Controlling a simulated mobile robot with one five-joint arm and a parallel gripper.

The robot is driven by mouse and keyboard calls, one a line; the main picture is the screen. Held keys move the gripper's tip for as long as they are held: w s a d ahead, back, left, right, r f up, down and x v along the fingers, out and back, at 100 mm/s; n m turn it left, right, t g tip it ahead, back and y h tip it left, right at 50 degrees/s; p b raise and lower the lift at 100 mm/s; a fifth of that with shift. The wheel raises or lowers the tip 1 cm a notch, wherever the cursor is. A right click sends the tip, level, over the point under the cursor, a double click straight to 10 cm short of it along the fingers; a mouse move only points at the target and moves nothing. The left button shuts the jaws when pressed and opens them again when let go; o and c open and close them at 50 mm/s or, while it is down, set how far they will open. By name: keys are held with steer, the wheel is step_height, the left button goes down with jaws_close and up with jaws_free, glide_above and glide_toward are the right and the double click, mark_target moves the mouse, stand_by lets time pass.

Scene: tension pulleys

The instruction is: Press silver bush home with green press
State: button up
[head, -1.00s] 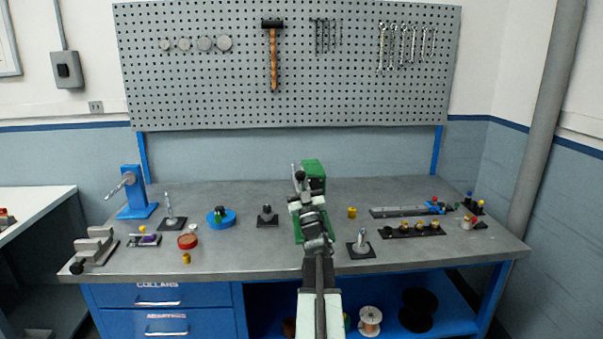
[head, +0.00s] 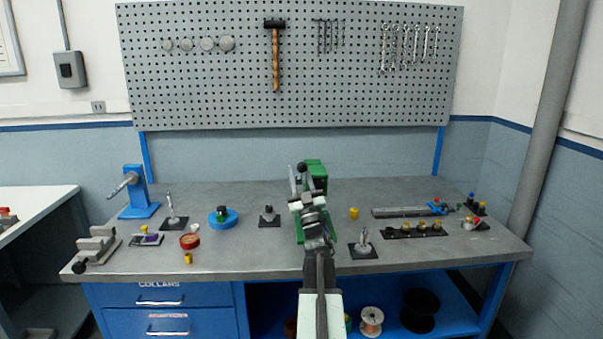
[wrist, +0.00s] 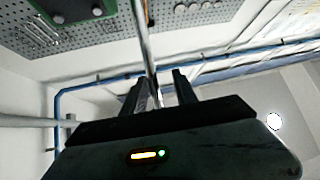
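The green press (head: 315,168) stands at the middle back of the bench, partly hidden behind my arm. Its head and a strip of its green base show. My gripper (head: 299,190) is up at the press's left side, beside its dark lever. In the wrist view, my two dark fingers (wrist: 160,88) are apart. A shiny silver rod (wrist: 147,45), apparently the press lever, runs between them, with a gap showing on its right. A green part shows at the top left there. I cannot make out the silver bush; my arm hides the press's lower part.
A dark block on a plate (head: 269,216) stands left of the press. A plate with a silver post (head: 364,245) and a yellow piece (head: 354,213) stand right. A blue dish (head: 222,218) and blue press (head: 138,192) are farther left. Bare bench lies along the front.

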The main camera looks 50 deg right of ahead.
steer(key=b+v, duration=0.5)
steer(key=v, duration=0.3)
steer(key=shift+d, duration=0.1)
